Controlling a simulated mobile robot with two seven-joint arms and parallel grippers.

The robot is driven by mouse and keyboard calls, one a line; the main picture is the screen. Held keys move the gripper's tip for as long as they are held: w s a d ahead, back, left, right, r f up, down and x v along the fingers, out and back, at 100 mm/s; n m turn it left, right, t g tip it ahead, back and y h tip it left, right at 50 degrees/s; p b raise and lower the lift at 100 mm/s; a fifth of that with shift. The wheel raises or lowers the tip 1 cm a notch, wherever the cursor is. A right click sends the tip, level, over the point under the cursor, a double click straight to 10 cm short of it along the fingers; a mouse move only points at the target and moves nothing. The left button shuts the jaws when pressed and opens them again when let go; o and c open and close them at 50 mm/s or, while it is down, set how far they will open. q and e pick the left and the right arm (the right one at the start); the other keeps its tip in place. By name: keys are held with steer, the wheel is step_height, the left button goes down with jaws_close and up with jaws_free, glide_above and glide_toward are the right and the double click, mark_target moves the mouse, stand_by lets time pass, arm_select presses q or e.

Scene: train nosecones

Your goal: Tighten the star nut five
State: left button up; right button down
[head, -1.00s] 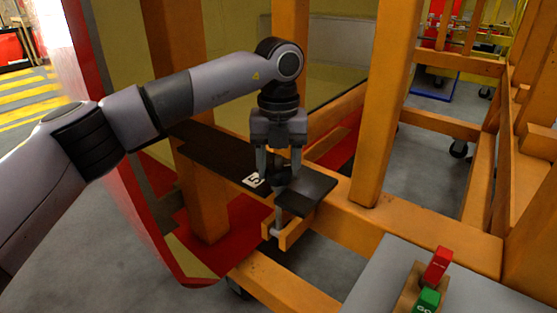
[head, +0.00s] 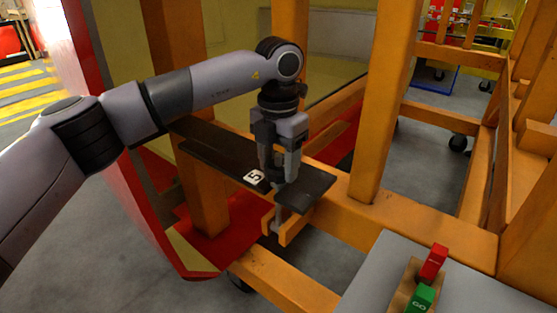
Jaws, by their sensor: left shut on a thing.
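My left gripper (head: 280,180) points straight down over the dark plate (head: 316,186) and is shut on the star nut, which its fingers almost wholly hide. A white label with the number 5 (head: 254,177) lies on the plate just left of the fingers. A grey bolt end (head: 277,222) shows below the plate, beside a small orange bracket (head: 296,224). My right gripper is not in view.
Orange beams (head: 383,100) of the frame stand close on both sides of my left arm. A red and yellow curved panel (head: 150,215) is at the left. A grey surface (head: 385,270) at the lower right carries a red block (head: 433,262) and a green GO block (head: 421,298).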

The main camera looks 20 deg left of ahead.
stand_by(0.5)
arm_select(q)
steer(key=o, duration=1.1)
steer(key=shift+c, duration=0.2)
steer(key=shift+r, duration=0.1)
step_height(320, 180, up, 7)
steer(key=shift+r+b, duration=0.1)
steer(key=shift+b, duration=0.25)
